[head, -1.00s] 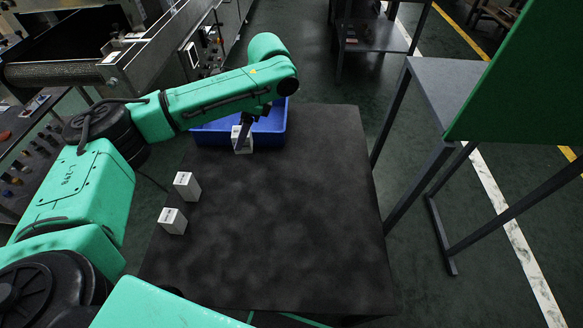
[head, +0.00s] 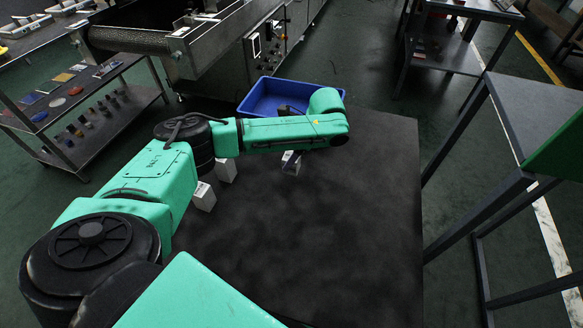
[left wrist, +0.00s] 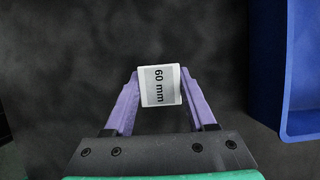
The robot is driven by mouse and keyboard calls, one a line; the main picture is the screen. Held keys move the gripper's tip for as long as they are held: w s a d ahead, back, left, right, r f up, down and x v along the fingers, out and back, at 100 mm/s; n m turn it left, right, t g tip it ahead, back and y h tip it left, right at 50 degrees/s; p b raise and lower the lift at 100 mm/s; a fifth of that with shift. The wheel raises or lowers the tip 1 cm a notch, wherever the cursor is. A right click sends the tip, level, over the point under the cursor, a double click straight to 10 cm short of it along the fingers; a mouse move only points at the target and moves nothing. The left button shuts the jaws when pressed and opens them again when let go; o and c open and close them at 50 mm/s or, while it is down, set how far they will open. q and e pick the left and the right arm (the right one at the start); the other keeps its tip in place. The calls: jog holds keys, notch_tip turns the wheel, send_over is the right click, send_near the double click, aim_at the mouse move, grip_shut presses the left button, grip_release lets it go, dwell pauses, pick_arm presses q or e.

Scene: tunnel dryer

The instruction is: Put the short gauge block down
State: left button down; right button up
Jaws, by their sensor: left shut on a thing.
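My left gripper (left wrist: 160,76) is shut on a white block marked "60 mm" (left wrist: 160,88), with a purple finger on each side of it. In the head view the held block (head: 291,162) shows below my forearm, which partly covers the gripper. It is over the dark table (head: 320,235), in front of the blue bin. I cannot tell whether its underside touches the table. Two more white blocks, one farther (head: 226,169) and one nearer (head: 204,197), stand to the left; their marks are unreadable. My right gripper is not in view.
The blue bin (head: 253,105) is at the table's far edge; its side also shows at the right of the left wrist view (left wrist: 285,120). A conveyor machine (head: 200,45) stands beyond at the left. The table's middle and right are clear.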

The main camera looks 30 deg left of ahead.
pick_arm(q)
notch_tip(320, 180, down, 3)
jog(key=shift+f+b, duration=0.2)
jog(key=shift+b, duration=0.15)
jog(key=shift+f, duration=0.3)
jog(key=shift+r, duration=0.1)
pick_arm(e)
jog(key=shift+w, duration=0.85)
pick_arm(q)
jog(key=shift+c, duration=1.1)
grip_release()
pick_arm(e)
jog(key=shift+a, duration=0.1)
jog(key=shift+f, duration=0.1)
